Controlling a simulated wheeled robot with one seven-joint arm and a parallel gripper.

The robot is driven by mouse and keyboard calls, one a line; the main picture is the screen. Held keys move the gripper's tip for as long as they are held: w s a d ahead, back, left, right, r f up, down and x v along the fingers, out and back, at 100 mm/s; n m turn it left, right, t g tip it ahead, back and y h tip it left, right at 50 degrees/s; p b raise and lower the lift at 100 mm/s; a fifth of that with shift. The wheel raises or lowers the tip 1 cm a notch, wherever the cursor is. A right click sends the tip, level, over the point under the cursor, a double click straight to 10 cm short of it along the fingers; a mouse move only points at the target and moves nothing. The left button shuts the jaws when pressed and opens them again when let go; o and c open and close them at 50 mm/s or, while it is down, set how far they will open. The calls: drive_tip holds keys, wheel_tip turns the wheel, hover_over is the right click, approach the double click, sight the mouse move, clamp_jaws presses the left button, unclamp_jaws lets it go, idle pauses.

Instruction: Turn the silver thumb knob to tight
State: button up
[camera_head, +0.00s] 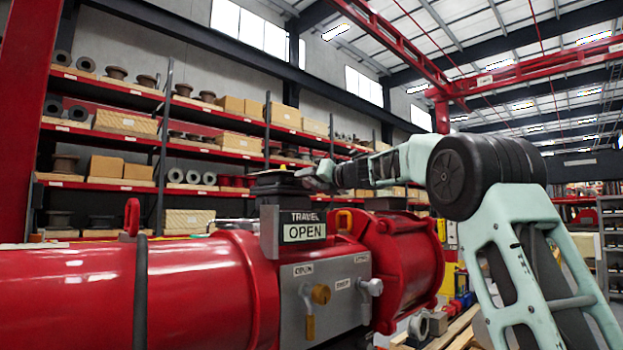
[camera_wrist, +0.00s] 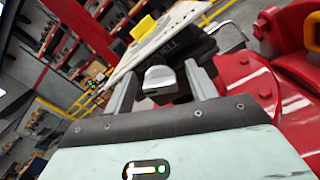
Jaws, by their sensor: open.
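A silver knob (camera_head: 372,287) sits on the right part of the grey control box (camera_head: 322,297), under a small label I cannot read. In the head view my gripper (camera_head: 316,176) is above the box, beside the black round top piece (camera_head: 278,183). In the wrist view my gripper (camera_wrist: 161,70) is open, its two fingers apart.
A sign (camera_head: 304,232) reading TRAVEL OPEN stands just below my gripper. The red cylinder (camera_head: 130,290) fills the lower left, and a red drum (camera_head: 405,262) is right of the box. Shelves (camera_head: 200,150) with boxes and parts stand behind. Wooden planks (camera_head: 455,330) lie lower right.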

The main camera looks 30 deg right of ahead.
drive_tip(key=c, duration=1)
